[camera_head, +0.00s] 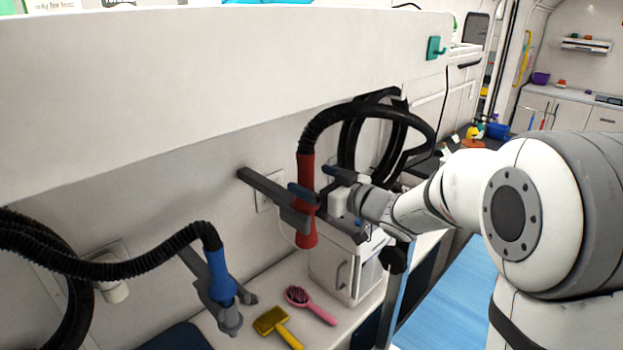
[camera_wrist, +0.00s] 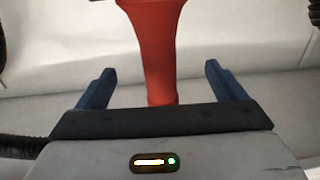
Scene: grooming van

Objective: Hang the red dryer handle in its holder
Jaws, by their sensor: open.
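The red dryer handle (camera_head: 306,232) is upright, with a black ribbed hose (camera_head: 345,108) rising from its top. Its grey holder (camera_head: 262,185) reaches out from the wall and meets the handle around mid-height; whether the handle is fully seated in the fork is hard to tell. My gripper (camera_head: 320,182) is open at the handle, its blue fingers on either side of it. In the wrist view, the red handle (camera_wrist: 150,45) lies between the open fingers (camera_wrist: 158,75), with a visible gap on both sides. Part of the holder's fork is hidden behind the handle and finger.
A blue dryer handle (camera_head: 219,277) hangs in a similar grey holder at lower left. A yellow brush (camera_head: 272,321) and a pink brush (camera_head: 312,302) lie on the counter below. A white cabinet (camera_head: 335,268) stands behind. A long white shelf panel (camera_head: 200,85) overhangs above.

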